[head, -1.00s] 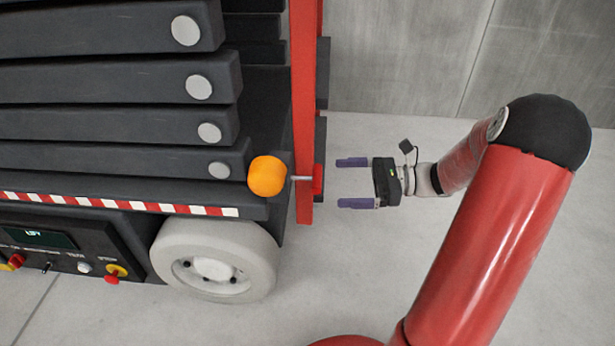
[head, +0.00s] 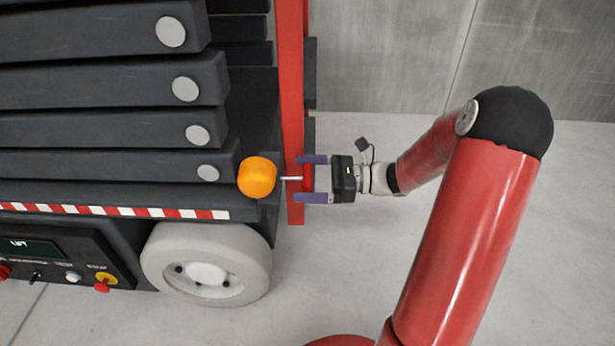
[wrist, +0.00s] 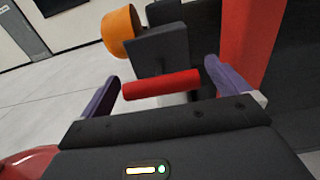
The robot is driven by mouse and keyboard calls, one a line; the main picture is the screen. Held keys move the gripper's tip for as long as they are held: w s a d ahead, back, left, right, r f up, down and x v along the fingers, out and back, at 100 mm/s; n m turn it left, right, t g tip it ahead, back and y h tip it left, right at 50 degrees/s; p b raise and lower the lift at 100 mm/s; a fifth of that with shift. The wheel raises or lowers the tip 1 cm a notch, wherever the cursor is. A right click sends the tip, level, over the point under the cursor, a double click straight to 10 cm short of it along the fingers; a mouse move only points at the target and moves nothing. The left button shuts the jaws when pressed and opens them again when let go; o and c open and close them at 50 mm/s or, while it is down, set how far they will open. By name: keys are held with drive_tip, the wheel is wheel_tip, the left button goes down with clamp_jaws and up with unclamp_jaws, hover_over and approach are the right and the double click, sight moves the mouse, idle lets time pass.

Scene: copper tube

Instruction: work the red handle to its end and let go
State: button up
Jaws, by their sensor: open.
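The red handle shows in the wrist view (wrist: 161,84) as a short red bar on a thin stem, lying between my two purple fingers. In the head view the handle (head: 308,172) is partly hidden by my gripper (head: 312,178), whose fingers pass on either side of it. My gripper (wrist: 160,88) is open in the wrist view, with one finger near each end of the bar. A gap shows at the left finger; I cannot tell whether the right finger touches the bar.
An orange knob-like part (head: 257,177) sits left of the handle on the dark lift machine. A red upright post (head: 292,90) stands close by. The machine has a pale wheel (head: 206,265) and a control panel (head: 60,250). Bare floor (head: 345,270) lies to the right.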

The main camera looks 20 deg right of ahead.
drive_tip(key=c, duration=1.1)
drive_tip(key=p+v, duration=0.2)
drive_tip(key=v, duration=0.1)
drive_tip(key=shift+s+d, duration=0.1)
drive_tip(key=shift+d, duration=0.2)
drive_tip(key=o, duration=1.1)
drive_tip(key=shift+d, duration=0.1)
drive_tip(key=v, duration=0.7)
drive_tip(key=shift+s+d, duration=0.15)
drive_tip(key=shift+d, duration=0.25)
